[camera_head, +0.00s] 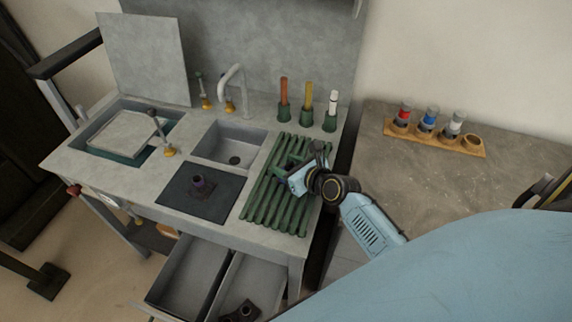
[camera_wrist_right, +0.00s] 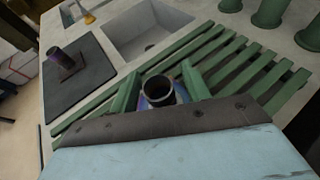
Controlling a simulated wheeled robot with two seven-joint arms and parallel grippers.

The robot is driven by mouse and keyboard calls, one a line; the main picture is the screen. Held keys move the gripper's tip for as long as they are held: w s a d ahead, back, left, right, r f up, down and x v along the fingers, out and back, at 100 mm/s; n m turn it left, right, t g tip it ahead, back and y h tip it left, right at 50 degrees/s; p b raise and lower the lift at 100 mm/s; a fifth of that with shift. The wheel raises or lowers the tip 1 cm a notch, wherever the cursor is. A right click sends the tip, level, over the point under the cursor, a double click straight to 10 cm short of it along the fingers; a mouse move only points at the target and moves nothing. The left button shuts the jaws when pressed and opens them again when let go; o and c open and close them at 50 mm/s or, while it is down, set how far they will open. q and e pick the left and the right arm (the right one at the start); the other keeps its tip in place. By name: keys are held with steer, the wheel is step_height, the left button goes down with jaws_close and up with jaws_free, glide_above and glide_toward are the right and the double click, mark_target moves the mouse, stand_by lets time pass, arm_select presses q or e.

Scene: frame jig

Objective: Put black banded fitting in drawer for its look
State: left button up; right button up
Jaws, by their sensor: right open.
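My right gripper (camera_head: 288,170) is over the green slatted rack (camera_head: 262,212), pointing down. In the right wrist view its two green fingers (camera_wrist_right: 160,88) are apart, with a dark-rimmed, hollow round fitting (camera_wrist_right: 158,92) between them; its side looks bluish-purple, and I cannot tell whether the fingers touch it. Another dark purplish fitting (camera_head: 203,183) stands on the black mat left of the rack; it also shows in the right wrist view (camera_wrist_right: 64,60). Two drawers are pulled out below: the left drawer (camera_head: 190,272) looks empty, the right drawer (camera_head: 262,270) holds dark parts (camera_head: 242,311). My left gripper is out of view.
A sink (camera_head: 222,142) with a tap (camera_head: 236,80) is behind the mat. Handled tools in green cups (camera_head: 307,117) stand behind the rack. A wooden holder (camera_head: 432,139) with small jars is on the right-hand counter, whose front area is clear.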

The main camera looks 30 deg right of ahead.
steer(key=p+v, duration=0.2)
steer(key=v, duration=0.8)
steer(key=shift+o, duration=0.4)
steer(key=shift+s+r, duration=0.3)
steer(key=shift+s, duration=0.2)
steer(key=w+a+r+n+g+y, duration=0.3)
steer(key=w+a+n+y, duration=0.3)
steer(key=a+n, duration=0.5)
steer(key=n+g+h+b, duration=0.3)
steer(key=n+g+h, duration=0.6)
steer(key=n, duration=1.6)
glide_toward(291, 164)
steer(key=shift+g+y, duration=0.3)
steer(key=shift+g, duration=0.4)
steer(key=f, duration=0.3)
steer(key=w+f+b, duration=0.1)
steer(key=f, duration=0.3)
steer(key=f+b, duration=0.1)
steer(key=f, duration=0.3)
steer(key=shift+w+d, duration=0.2)
steer(key=shift+w, duration=0.05)
